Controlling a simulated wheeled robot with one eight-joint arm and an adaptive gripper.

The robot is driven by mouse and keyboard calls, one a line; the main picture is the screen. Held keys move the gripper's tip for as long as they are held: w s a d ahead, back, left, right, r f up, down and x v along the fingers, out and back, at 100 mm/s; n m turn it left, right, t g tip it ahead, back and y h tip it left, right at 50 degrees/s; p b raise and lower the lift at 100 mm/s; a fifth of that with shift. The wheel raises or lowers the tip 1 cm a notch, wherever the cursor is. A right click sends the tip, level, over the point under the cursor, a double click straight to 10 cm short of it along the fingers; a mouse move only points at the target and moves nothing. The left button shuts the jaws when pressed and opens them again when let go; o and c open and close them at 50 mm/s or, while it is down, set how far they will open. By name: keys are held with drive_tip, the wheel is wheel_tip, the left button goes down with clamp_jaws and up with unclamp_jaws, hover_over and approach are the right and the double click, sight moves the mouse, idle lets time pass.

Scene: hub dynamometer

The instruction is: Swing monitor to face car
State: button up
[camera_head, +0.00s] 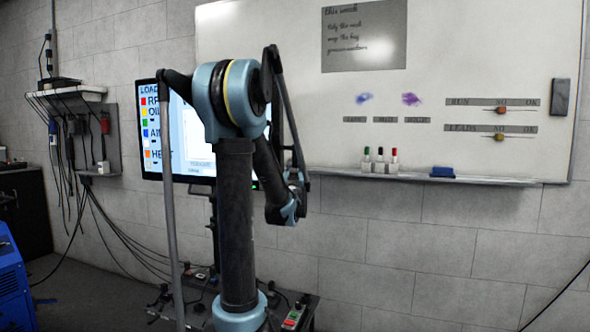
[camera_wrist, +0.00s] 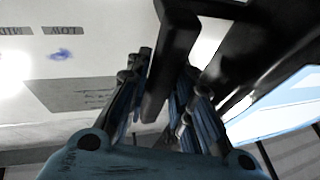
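The monitor (camera_head: 200,143) stands before the wall, left of centre in the head view. Its lit screen faces this camera roughly, with coloured squares and text at its left edge; my arm covers much of it. In the wrist view, a bright edge at the right may be the monitor's screen. My gripper (camera_wrist: 163,105) has its two fingers on either side of a black bar (camera_wrist: 172,50), close to it. I cannot tell whether both fingers touch the bar or what it belongs to. In the head view the fingers are hidden behind my wrist.
A whiteboard (camera_head: 460,60) with a pen ledge (camera_head: 430,178) hangs on the wall behind. A shelf with hanging cables (camera_head: 75,95) is at the left. A blue machine (camera_head: 12,280) stands at the lower left.

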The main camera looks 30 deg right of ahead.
drive_tip(key=o, duration=0.3)
drive_tip(key=shift+w+a, duration=0.3)
drive_tip(key=shift+o, duration=0.2)
drive_tip(key=shift+s+d, duration=0.1)
drive_tip(key=shift+s, duration=0.1)
drive_tip(key=shift+s+a+f, duration=0.2)
drive_tip(key=shift+s, duration=0.1)
drive_tip(key=v, duration=1.1)
drive_tip(key=shift+w+a+f, duration=0.1)
drive_tip(key=shift+w+f, duration=0.05)
drive_tip(key=shift+w, duration=0.05)
